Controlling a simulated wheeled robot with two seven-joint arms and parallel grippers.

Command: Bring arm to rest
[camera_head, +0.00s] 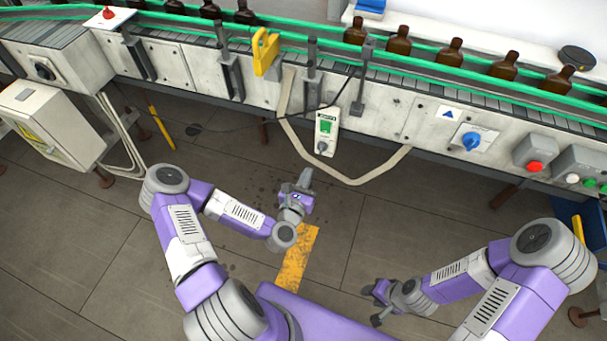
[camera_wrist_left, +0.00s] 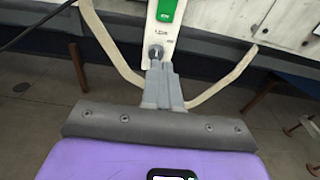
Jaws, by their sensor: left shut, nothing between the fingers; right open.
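My left gripper (camera_head: 305,178) is shut and empty, held over the floor in front of the conveyor. In the left wrist view its closed fingers (camera_wrist_left: 158,80) point toward the hanging control box, overlapping its lower end in the picture. The white control box (camera_head: 326,131) has a green switch and a dark knob and hangs on the conveyor's front; it also shows in the left wrist view (camera_wrist_left: 165,32). My right gripper (camera_head: 371,304) is open and empty, low at the right of my body, over the floor.
A conveyor (camera_head: 185,62) with green rails and several amber bottles (camera_head: 449,52) crosses the top. A beige hose (camera_head: 375,178) loops below the control box. A grey cabinet (camera_head: 50,120) stands at left. A red button (camera_head: 535,167) sits at right. The floor between is open.

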